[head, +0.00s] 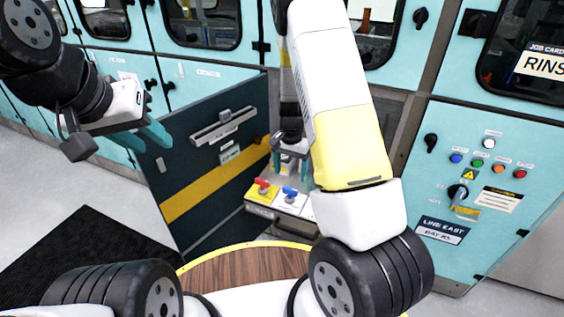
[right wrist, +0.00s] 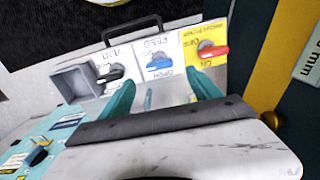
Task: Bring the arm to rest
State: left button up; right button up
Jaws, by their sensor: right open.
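My right arm reaches down the middle of the head view. My right gripper (head: 290,165) is open with its teal fingers over a small control panel; nothing shows between the fingers in the right wrist view (right wrist: 163,92). The panel holds a red handle (head: 263,187) on a yellow plate, a blue handle (head: 290,194) on a white plate, and a black handle (right wrist: 110,73) on a plate marked VENT. The fingertips appear close to the plates; I cannot tell whether they touch. My left gripper (head: 146,137) is raised at the left, and its finger gap is unclear.
A dark door (head: 205,165) with a yellow stripe stands open left of the panel. Teal cabinets (head: 490,175) with buttons and a knob stand at the right. A round wooden top (head: 240,273) lies in front, and a black mat (head: 75,260) lies on the floor.

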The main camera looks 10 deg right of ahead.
jog(key=shift+r, duration=0.15)
jog(key=s+a+r+n+t+y, duration=0.15)
jog(key=s+r, duration=0.25)
jog(key=r, duration=0.7)
jog(key=s+a+r+n+t+y, duration=0.15)
jog(key=s+r, duration=0.25)
jog(key=r, duration=0.7)
jog(key=s+r+n+t, duration=0.1)
jog(key=s+r+n, duration=0.1)
jog(key=s+r, duration=0.3)
jog(key=s+d+r+n+t, duration=0.1)
jog(key=s+r, duration=0.4)
jog(key=s, duration=0.6)
jog(key=shift+n+t+h, duration=0.4)
jog(key=shift+n+t, duration=0.2)
jog(key=shift+n, duration=0.2)
jog(key=shift+d+r, duration=0.1)
